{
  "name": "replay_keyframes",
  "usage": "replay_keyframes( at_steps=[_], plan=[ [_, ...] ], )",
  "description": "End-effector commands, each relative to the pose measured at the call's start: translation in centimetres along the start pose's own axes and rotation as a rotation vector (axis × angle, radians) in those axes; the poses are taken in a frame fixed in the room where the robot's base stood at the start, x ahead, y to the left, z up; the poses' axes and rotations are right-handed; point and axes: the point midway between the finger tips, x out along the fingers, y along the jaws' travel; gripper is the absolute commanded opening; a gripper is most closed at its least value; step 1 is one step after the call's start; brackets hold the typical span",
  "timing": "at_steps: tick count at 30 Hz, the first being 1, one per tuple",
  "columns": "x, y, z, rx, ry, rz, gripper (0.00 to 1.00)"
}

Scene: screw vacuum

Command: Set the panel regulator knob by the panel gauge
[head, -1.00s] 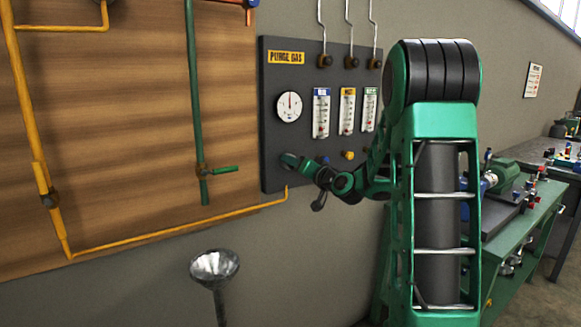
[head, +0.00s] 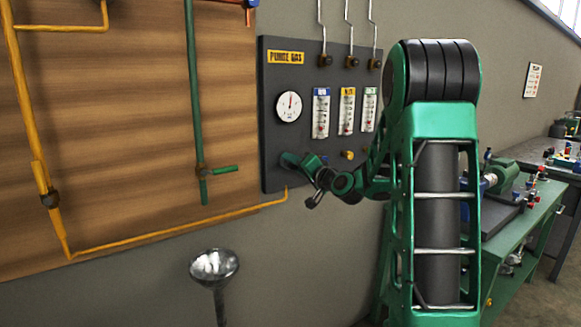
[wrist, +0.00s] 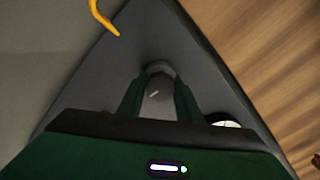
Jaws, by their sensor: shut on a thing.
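The dark grey purge gas panel (head: 275,145) hangs on the wall. Its round white gauge (head: 288,106) has a needle pointing roughly straight up in the head view. The gauge's edge also shows in the wrist view (wrist: 226,124), right of my gripper. The regulator knob (wrist: 159,88) is a grey round knob with a pale mark, between my two green fingers in the wrist view. My gripper (wrist: 160,84) is shut on the knob. In the head view my gripper (head: 290,160) is at the panel just below the gauge and hides the knob.
Flowmeters (head: 321,113) with small knobs sit right of the gauge, close to my wrist. A yellow pipe (head: 180,230) runs to the panel's lower edge. A green pipe with a lever (head: 218,170) is to the left. A metal funnel (head: 214,266) stands below.

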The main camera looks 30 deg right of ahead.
Motion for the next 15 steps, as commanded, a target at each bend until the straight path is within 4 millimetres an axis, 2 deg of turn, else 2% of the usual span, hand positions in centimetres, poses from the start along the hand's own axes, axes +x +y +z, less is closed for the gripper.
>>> replay_keyframes(
  at_steps=[2,3,5,15],
  plan=[
    [-0.03,0.12,0.17,0.001,-0.003,0.003,0.09],
    [-0.04,0.13,0.17,0.001,-0.003,0.003,0.39],
    [-0.03,0.12,0.15,0.001,-0.003,0.003,0.50],
    [-0.26,0.08,0.04,-0.001,-0.001,0.002,0.50]
  ],
)
